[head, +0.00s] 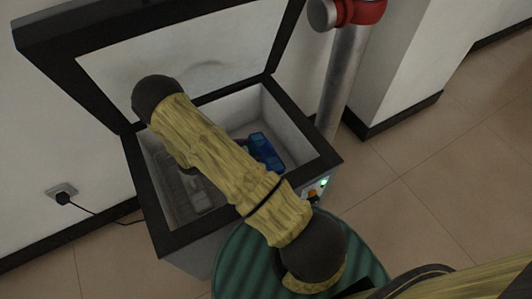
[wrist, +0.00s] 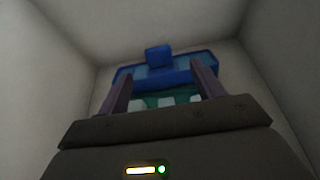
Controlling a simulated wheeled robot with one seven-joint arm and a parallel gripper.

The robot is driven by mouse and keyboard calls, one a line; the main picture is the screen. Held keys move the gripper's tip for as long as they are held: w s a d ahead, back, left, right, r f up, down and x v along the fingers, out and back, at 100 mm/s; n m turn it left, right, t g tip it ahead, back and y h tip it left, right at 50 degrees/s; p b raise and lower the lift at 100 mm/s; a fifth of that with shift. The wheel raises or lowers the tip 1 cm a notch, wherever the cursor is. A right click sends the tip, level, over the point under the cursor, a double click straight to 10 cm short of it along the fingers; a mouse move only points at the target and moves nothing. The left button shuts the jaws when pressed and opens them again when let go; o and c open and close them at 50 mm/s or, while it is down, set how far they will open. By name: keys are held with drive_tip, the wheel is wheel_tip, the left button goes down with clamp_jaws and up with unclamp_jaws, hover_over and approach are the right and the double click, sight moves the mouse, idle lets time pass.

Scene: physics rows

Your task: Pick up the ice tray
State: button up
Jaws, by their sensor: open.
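A blue tray-like object (head: 265,150), which looks like the ice tray, lies inside the open chest freezer (head: 322,167), partly hidden behind my arm. In the wrist view the blue object (wrist: 150,75) spans the space just beyond my fingertips, with a small blue block standing up at its middle. A teal part with several pale blocks (wrist: 165,101) shows between the fingers. I cannot tell if it belongs to the same tray. My gripper (wrist: 161,78) is open, its two fingers apart and nothing clamped between them. In the head view my arm hides the gripper.
The freezer's pale inner walls (wrist: 60,55) stand close on both sides of my gripper. Its lid (head: 110,65) is raised at the back. A grey basket-like shape (head: 180,185) lies in the freezer's left part. A metal post (head: 345,85) stands behind the freezer. Tiled floor is clear at right.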

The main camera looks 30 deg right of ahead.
sight(267, 147)
drive_tip(key=b+x, duration=0.2)
drive_tip(key=x, duration=0.4)
drive_tip(key=shift+s+d+f, duration=0.1)
drive_tip(key=shift+d+f, duration=0.05)
drive_tip(key=shift+d, duration=0.15)
drive_tip(key=b+x, duration=0.1)
drive_tip(key=x, duration=0.1)
drive_tip(key=b+x, duration=0.1)
drive_tip(key=x, duration=0.1)
drive_tip(key=shift+w+d+f, duration=0.15)
drive_tip(key=shift+w+f, duration=0.05)
drive_tip(key=shift+f, duration=0.1)
drive_tip(key=shift+d, duration=0.3)
